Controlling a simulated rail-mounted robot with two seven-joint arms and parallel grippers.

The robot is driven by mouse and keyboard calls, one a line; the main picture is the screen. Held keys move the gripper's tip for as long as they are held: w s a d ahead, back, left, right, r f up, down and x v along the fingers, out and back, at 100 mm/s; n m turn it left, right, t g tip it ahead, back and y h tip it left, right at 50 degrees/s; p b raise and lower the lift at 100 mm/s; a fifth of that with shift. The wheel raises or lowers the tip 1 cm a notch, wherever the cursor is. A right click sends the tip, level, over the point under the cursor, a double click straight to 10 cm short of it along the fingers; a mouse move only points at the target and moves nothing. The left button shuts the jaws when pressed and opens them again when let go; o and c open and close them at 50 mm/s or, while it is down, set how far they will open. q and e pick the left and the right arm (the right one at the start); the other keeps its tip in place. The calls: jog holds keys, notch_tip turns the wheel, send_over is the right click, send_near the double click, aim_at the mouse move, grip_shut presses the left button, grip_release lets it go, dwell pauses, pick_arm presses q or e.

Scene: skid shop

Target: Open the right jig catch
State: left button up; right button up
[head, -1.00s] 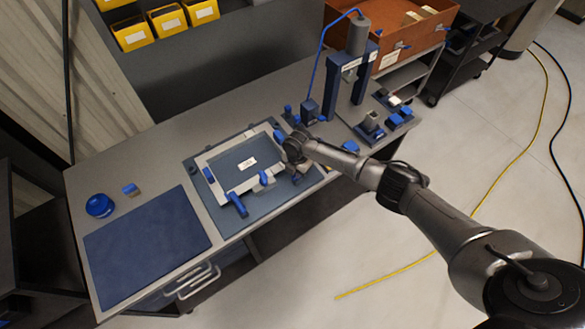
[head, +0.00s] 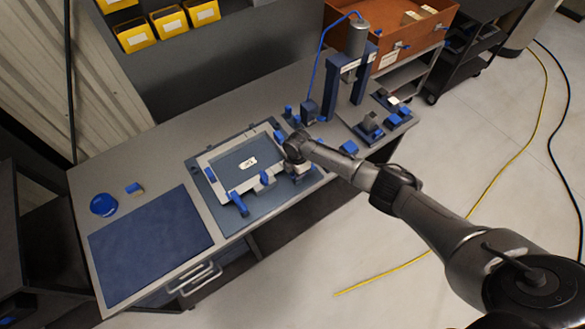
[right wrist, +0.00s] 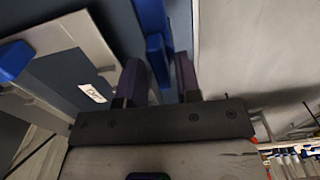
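The jig (head: 258,205) is a dark plate on the bench with a pale frame (head: 215,158) and a labelled panel (head: 238,161). A blue lever (head: 239,204) sticks out at its front left. My right gripper (head: 303,174) is low over the jig's right edge and hides part of it. In the right wrist view, the blue right catch (right wrist: 158,50) stands upright between the two dark fingers of my right gripper (right wrist: 160,82). The fingers are apart, with a gap visible beside the catch; contact is unclear. My left gripper is out of view.
A blue mat (head: 150,245) lies left of the jig, with a round blue container (head: 103,204) behind it. A blue press frame (head: 347,75) and small blue fixtures (head: 369,127) stand on the bench's right part. An orange-brown box (head: 425,45) is behind.

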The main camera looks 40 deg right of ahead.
jog(key=shift+o, duration=1.1)
notch_tip(320, 180, up, 8)
jog(key=p, duration=0.7)
jog(key=shift+p, duration=0.3)
